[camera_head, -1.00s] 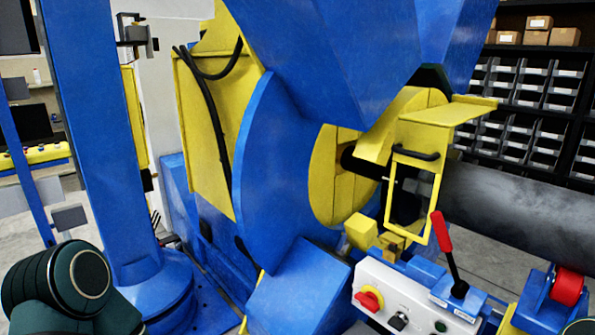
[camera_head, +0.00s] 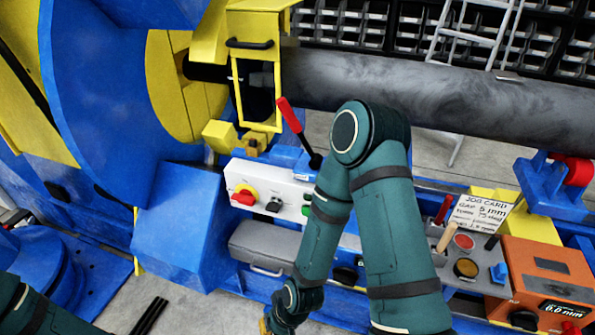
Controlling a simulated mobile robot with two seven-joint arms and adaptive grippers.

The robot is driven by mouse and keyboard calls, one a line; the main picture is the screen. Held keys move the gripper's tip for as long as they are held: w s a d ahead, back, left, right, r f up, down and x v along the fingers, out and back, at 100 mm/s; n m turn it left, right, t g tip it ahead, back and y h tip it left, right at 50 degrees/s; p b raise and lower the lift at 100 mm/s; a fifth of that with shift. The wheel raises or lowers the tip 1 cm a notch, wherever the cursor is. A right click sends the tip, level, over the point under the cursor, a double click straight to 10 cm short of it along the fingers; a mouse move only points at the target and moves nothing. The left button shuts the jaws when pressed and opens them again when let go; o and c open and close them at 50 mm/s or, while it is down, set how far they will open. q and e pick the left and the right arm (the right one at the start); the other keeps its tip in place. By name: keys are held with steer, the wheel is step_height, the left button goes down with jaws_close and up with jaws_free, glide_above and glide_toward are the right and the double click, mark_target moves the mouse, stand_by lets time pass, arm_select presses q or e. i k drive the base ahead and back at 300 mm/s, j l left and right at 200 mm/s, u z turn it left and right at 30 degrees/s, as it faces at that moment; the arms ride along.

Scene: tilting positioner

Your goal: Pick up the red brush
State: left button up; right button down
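A slim red handle (camera_head: 444,209) stands in a grey holder (camera_head: 484,274) at the right, beside a wooden handle (camera_head: 446,239) and a dark one. It may be the red brush, but no bristles show. My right arm crosses the middle of the view, left of the holder. Its wrist bends down to the bottom edge, and the gripper's fingers are out of the picture. Only a dark piece of my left arm shows in the bottom left corner, and its gripper is out of view.
An orange device (camera_head: 547,276) and a job card (camera_head: 481,214) are at the right. A thick grey pipe (camera_head: 430,90) spans behind.

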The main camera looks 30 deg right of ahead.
mark_target(447, 202)
steer(key=z, duration=2)
